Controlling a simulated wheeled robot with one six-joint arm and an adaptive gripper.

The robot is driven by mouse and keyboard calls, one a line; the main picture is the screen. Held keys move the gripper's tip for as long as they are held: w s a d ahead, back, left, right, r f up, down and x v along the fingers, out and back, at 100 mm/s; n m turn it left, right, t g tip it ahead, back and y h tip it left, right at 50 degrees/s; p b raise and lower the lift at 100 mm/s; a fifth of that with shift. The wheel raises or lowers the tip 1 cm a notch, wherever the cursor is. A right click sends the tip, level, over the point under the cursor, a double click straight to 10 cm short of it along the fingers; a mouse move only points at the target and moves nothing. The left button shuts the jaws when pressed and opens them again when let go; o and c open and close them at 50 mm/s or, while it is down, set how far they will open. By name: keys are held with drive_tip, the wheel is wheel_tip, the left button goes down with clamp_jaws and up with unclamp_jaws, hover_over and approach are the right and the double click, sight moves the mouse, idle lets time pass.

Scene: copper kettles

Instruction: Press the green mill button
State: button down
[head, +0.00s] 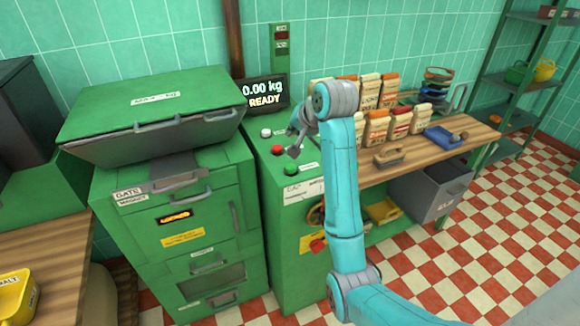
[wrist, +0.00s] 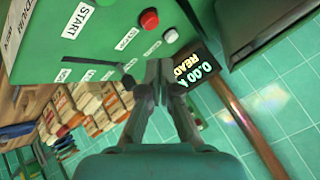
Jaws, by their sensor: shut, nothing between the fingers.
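The green button (head: 291,169) sits on the top of the green mill cabinet, near its front edge, in the head view. The red button (head: 277,150) and the white button (head: 266,133) stand in a row behind it. In the wrist view the red button (wrist: 149,18) and white button (wrist: 170,36) show beyond my fingers, and a START label (wrist: 77,20) lies at upper left.
A display (head: 264,93) reading 0.00 kg READY stands behind the buttons. A large green lidded machine (head: 150,115) is on the left. Paper bags (head: 376,128), a brush (head: 389,157) and a blue scoop (head: 441,137) occupy the wooden bench at right.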

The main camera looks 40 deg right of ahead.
sight(292, 168)
drive_tip(key=shift+f, duration=0.15)
drive_tip(key=shift+f, duration=4.25)
drive_tip(key=shift+f, duration=0.1)
drive_tip(key=shift+f, duration=0.35)
drive_tip(key=shift+f, duration=0.5)
drive_tip(key=shift+r, duration=0.95)
drive_tip(key=shift+r, duration=0.1)
drive_tip(key=shift+r, duration=2.4)
